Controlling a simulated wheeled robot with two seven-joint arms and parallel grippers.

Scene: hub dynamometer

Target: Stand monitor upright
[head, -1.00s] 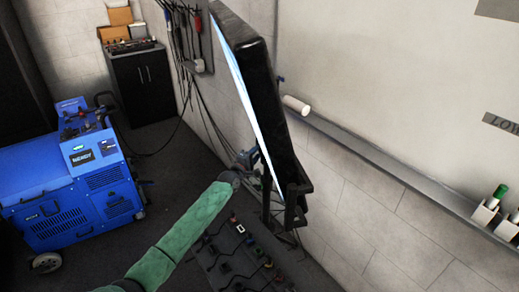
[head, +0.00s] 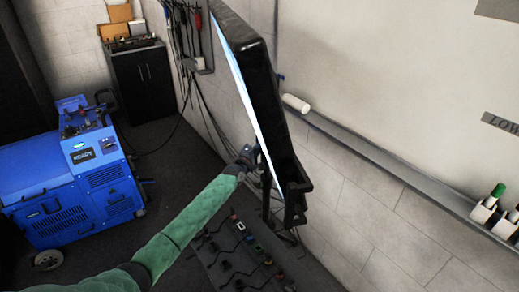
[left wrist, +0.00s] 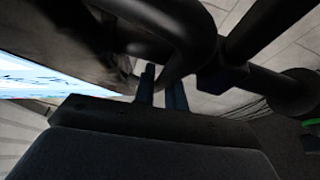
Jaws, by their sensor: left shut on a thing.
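The monitor (head: 268,105) is a large black panel seen nearly edge-on in the head view, its lit screen facing left. It leans, with its top to the left and its lower end to the right at a dark bracket (head: 292,200). My left gripper (head: 251,156) is at the lower screen side of the monitor, and the contact is small and partly hidden. In the left wrist view, the fingers (left wrist: 160,88) close against a dark tube of the monitor's mount (left wrist: 180,40), and part of the lit screen (left wrist: 40,80) shows at left. My right gripper is not in view.
A blue dynamometer cart (head: 75,180) stands at left. A panel with several knobs and cables (head: 240,255) lies below the monitor. A wall ledge (head: 400,170) with a white roll (head: 296,103) runs behind it. A black cabinet (head: 142,80) stands at the back.

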